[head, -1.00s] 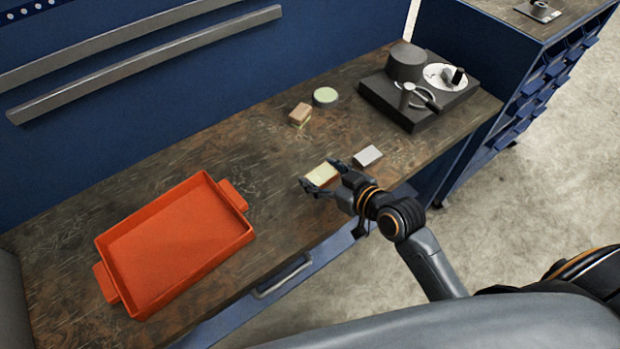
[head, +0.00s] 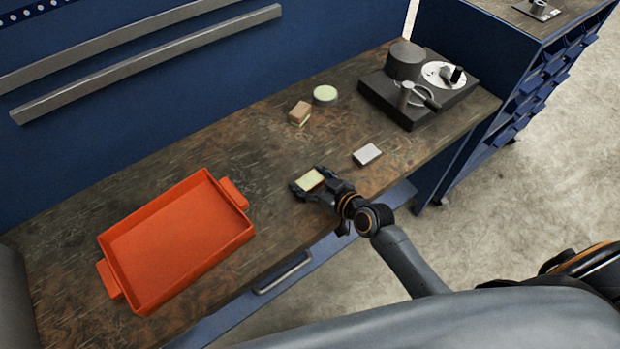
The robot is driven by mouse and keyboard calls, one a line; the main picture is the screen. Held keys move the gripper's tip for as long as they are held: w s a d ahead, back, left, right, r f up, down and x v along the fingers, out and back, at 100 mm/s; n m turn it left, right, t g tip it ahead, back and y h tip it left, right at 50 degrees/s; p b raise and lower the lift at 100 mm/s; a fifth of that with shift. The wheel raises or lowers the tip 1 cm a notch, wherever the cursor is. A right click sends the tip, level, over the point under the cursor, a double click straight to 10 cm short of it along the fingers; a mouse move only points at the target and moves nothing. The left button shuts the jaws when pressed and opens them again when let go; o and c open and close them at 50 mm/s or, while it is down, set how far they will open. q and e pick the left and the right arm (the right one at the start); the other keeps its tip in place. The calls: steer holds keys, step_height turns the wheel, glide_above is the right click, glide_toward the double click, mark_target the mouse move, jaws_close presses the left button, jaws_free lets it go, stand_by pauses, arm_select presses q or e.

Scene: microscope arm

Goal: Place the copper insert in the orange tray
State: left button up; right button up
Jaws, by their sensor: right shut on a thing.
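My right gripper (head: 309,185) is shut on a small block (head: 311,179) with a pale yellow top and a reddish-brown side, at the front part of the bench. I cannot tell whether the block is clear of the bench top. A copper-brown block (head: 299,111) with a pale yellow lower side stands farther back. I cannot tell from colour alone which of the two is the copper insert. The orange tray (head: 244,226) lies to the left of the gripper, empty, with a handle at each end. My left gripper is not in view.
A light grey block (head: 367,154) lies right of the gripper. A pale green round piece (head: 325,94) sits at the back. A dark device with a lever (head: 405,105) stands at the right end. The bench (head: 255,165) is clear between tray and gripper.

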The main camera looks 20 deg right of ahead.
steer(key=shift+w+f, duration=0.1)
steer(key=shift+f, duration=0.05)
steer(key=o, duration=1.7)
